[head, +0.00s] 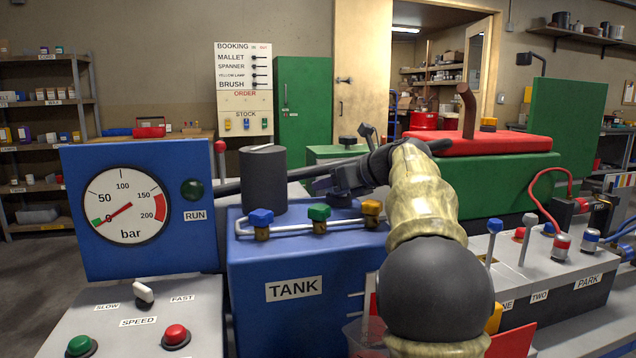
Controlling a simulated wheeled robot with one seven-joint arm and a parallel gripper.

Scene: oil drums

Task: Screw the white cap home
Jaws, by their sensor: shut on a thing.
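My gripper (333,184) is low over the top of the blue tank (285,258), behind the row of valves. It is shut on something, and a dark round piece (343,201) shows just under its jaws. My arm hides part of this spot, so I cannot tell how that piece sits on the tank. I see no white cap in this view. A dark grey upright cylinder (264,182) stands on the tank to the left of my gripper.
Blue, green and yellow valve handles (319,212) sit along a pipe at the tank's front edge. A blue gauge panel (140,208) stands left, its needle near zero. A red-lidded green box (490,165) stands right, behind a grey lever panel (555,285).

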